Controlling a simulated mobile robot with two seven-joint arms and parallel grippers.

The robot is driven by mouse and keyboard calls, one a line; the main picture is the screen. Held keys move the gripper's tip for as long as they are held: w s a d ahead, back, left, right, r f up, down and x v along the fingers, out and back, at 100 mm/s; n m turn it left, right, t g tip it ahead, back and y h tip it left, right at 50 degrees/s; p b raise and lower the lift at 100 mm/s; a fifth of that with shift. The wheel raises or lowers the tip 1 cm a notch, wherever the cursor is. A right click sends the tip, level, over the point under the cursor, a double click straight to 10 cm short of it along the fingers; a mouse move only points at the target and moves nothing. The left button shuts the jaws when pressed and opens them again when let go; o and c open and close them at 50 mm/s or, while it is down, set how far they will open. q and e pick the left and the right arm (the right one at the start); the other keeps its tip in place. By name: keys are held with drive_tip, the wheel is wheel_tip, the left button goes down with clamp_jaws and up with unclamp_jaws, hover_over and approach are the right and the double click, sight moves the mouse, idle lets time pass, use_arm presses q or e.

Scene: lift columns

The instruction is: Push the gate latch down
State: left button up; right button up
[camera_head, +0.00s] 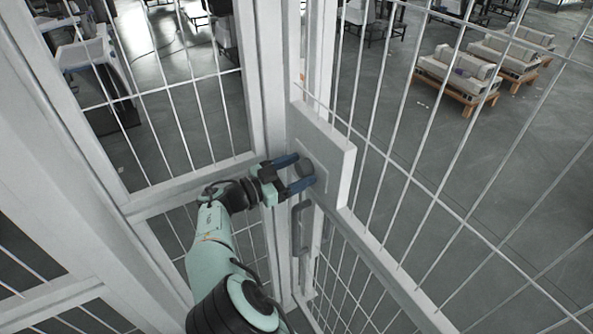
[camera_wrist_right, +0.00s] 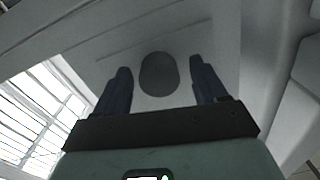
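The gate latch shows as a dark grey rounded knob (camera_head: 305,167) on the white plate of the gate (camera_head: 348,178). In the right wrist view the knob (camera_wrist_right: 158,74) sits between the two finger tips. My right gripper (camera_head: 300,173) has dark blue fingers and is open, with one finger on each side of the knob. A gap shows between each finger and the knob in the wrist view (camera_wrist_right: 160,80). I cannot tell how far the tips are from the plate. My left gripper is not in view.
A grey pull handle (camera_head: 300,228) is fixed just below the plate. A white post (camera_head: 267,75) and wire mesh panels (camera_head: 450,130) close in on both sides. Pallets with boxes (camera_head: 458,75) stand beyond the fence.

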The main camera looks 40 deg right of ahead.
drive_tip(key=w+a+b, duration=0.1)
drive_tip(key=a, duration=1.2)
drive_tip(key=shift+a, duration=0.2)
drive_tip(key=shift+w, duration=0.1)
